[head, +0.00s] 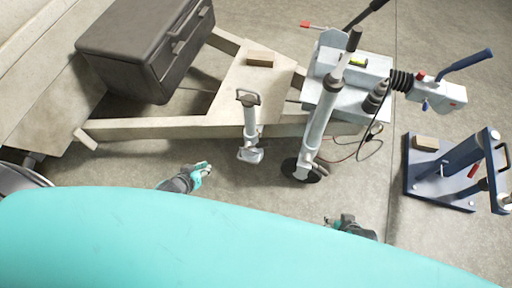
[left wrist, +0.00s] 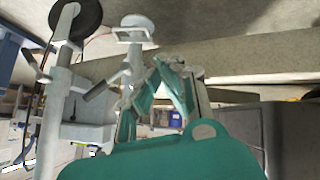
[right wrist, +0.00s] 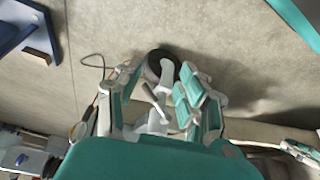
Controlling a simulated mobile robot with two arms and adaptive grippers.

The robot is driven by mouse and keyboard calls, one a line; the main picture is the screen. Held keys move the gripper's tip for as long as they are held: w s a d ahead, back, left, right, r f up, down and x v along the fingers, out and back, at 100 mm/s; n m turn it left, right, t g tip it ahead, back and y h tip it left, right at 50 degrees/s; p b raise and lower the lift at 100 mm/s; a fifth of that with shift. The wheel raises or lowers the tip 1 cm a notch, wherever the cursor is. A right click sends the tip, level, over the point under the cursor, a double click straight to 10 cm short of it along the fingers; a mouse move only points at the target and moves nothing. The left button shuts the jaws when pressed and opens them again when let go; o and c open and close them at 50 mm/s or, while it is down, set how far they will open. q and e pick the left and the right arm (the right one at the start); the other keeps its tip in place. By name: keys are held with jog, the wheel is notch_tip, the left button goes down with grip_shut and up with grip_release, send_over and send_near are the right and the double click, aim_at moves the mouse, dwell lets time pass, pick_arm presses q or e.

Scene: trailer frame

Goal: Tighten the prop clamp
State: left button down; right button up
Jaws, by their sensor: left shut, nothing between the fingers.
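A light grey prop stand (head: 250,128) with a loop handle on top and a flat foot stands upright at the trailer's drawbar. Its foot (left wrist: 136,27) and tube also show in the left wrist view. The clamp on it is too small to make out for certain. My left gripper (head: 205,170) is shut and empty, left of the prop's foot and apart from it. In the left wrist view its fingers (left wrist: 158,88) partly cover the prop. My right gripper (head: 332,221) is open and empty, below the jockey wheel (head: 304,169); its fingers (right wrist: 155,100) stand apart.
The trailer frame (head: 165,129) carries a dark toolbox (head: 150,48) and a wooden block (head: 260,59). The coupling with a blue lever (head: 466,62) is at right, with loose cables below. A blue stand (head: 455,168) is on the floor at far right.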

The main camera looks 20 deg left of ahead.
aim_at(258, 144)
pick_arm(q)
jog(key=w+d+r+n+t+h+b, duration=0.1)
jog(key=w+d+r+t+h+b, duration=0.2)
jog(key=d+r+b, duration=0.5)
jog(key=shift+w+r+n+h, duration=0.4)
jog(key=shift+w+r+h, duration=0.2)
jog(key=shift+w, duration=0.6)
pick_arm(e)
notch_tip(258, 144, up, 13)
jog(key=w+t, duration=0.1)
jog(key=t, duration=0.1)
jog(key=shift+w+f, duration=0.15)
jog(key=shift+w, duration=0.1)
jog(key=shift+a, duration=0.1)
